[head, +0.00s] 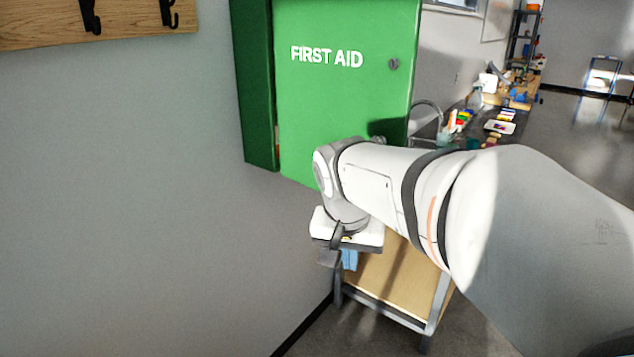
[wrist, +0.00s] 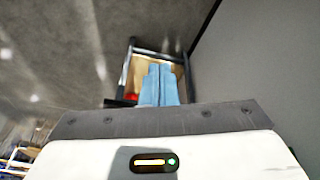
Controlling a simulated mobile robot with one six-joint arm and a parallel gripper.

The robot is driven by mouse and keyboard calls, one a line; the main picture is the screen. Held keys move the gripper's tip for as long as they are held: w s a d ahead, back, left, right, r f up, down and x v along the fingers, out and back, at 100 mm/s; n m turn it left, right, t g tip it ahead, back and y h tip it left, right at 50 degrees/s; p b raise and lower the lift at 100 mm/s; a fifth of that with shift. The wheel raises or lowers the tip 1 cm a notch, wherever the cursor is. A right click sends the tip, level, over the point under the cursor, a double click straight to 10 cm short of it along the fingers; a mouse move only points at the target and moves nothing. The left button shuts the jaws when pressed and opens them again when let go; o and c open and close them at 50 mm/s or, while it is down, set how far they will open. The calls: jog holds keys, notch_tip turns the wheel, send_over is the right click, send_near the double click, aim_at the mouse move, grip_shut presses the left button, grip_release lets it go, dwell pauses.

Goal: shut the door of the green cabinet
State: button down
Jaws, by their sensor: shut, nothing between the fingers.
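The green cabinet (head: 255,95) hangs on the grey wall in the head view. Its door (head: 335,105) carries the words FIRST AID and a small dark knob (head: 393,64) near its right edge. A narrow gap shows along the door's left side, and the door looks ajar; how far I cannot tell. My arm crosses in front of the door's lower edge. My gripper (head: 350,261) hangs below the door, pointing down. Its blue fingers are together and empty, also in the wrist view (wrist: 159,85). The cabinet is out of the wrist view.
A wooden-topped cart (head: 385,278) with a grey frame stands on the floor below my gripper. A wooden rail with black hooks (head: 90,15) is on the wall at upper left. A counter (head: 490,128) with a tap and small items lies behind, right of the cabinet.

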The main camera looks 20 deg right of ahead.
jog(key=w+d+r+m+h+p, duration=0.25)
jog(key=w+d+r+m, duration=0.2)
jog(key=w+r, duration=0.35)
jog(key=w+d+r+p+x, duration=0.1)
jog(key=p+x, duration=0.2)
jog(key=x, duration=0.7)
jog(key=shift+d+m+y, duration=0.35)
jog(key=shift+m+y, duration=0.1)
jog(key=shift+w+p, duration=0.15)
jog(key=shift+p, duration=0.15)
